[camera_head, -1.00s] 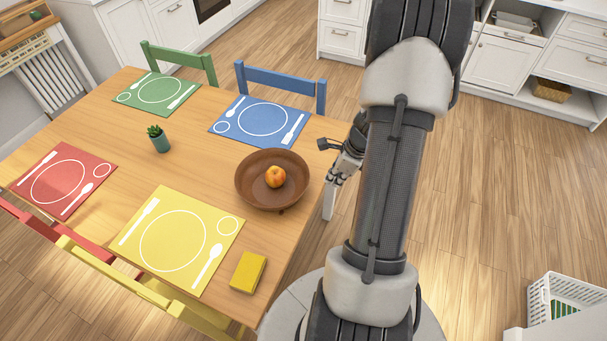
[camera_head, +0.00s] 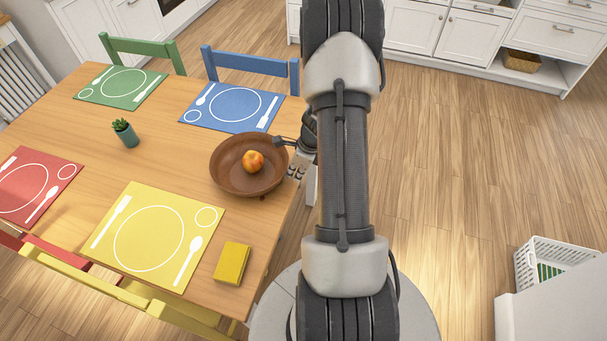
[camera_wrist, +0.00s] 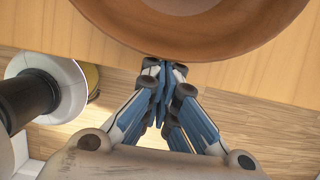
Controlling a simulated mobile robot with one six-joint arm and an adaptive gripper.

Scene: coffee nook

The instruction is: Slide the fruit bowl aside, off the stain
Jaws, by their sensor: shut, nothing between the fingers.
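The brown fruit bowl (camera_head: 227,178) stands upright near the right edge of the wooden table, with a red-orange apple (camera_head: 253,161) in it. A small dark mark (camera_head: 262,197) shows at the bowl's near edge; the table under the bowl is hidden. My gripper (camera_head: 294,172) is at the bowl's right side, partly hidden by my arm. In the wrist view my gripper (camera_wrist: 165,75) is shut and empty, its fingers close to the rim of the bowl (camera_wrist: 190,40). I cannot tell whether they touch it.
A yellow sponge-like block (camera_head: 232,263) lies near the table's front corner. The blue placemat (camera_head: 232,106) is behind the bowl and the yellow placemat (camera_head: 160,232) is in front left. A potted plant (camera_head: 125,133) stands left. Bare table (camera_head: 175,160) lies between plant and bowl.

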